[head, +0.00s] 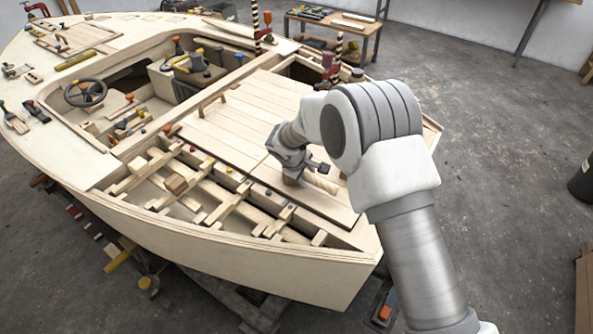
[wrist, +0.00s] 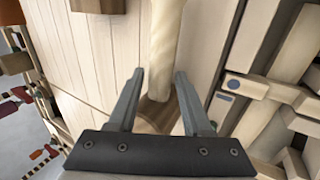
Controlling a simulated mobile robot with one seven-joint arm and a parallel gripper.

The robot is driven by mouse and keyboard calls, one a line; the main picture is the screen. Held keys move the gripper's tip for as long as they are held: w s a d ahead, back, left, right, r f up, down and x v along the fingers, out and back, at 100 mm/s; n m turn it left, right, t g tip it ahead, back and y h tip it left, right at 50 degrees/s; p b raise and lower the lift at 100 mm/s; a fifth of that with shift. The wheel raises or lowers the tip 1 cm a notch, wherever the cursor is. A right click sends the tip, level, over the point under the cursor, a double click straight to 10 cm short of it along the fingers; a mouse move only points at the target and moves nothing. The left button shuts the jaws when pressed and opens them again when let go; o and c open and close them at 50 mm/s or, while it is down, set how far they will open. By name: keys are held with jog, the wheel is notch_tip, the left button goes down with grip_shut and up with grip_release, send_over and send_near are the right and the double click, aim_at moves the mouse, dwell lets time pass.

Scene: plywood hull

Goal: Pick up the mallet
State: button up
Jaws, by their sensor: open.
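The mallet lies on the plank deck of the plywood hull. Its pale round handle (head: 322,184) points right in the head view, and a darker brown head (head: 292,181) shows under my gripper (head: 296,172). In the wrist view the handle (wrist: 166,40) runs up from between the fingers to the top edge, and the brown part (wrist: 155,116) lies low between them. My gripper (wrist: 159,73) is open, one finger on each side of the mallet, with visible gaps. The arm hides part of the mallet in the head view, and I cannot tell the fingertips' height above the deck.
The open framed bay (head: 205,190) with crossing wooden ribs lies left of the gripper. A steering wheel (head: 85,93) and tools lie farther off. Bare deck planks (head: 262,100) lie beyond the gripper.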

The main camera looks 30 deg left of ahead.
jog(key=shift+w+f, duration=0.25)
jog(key=shift+f, duration=0.25)
grip_shut()
jog(key=shift+r, duration=0.1)
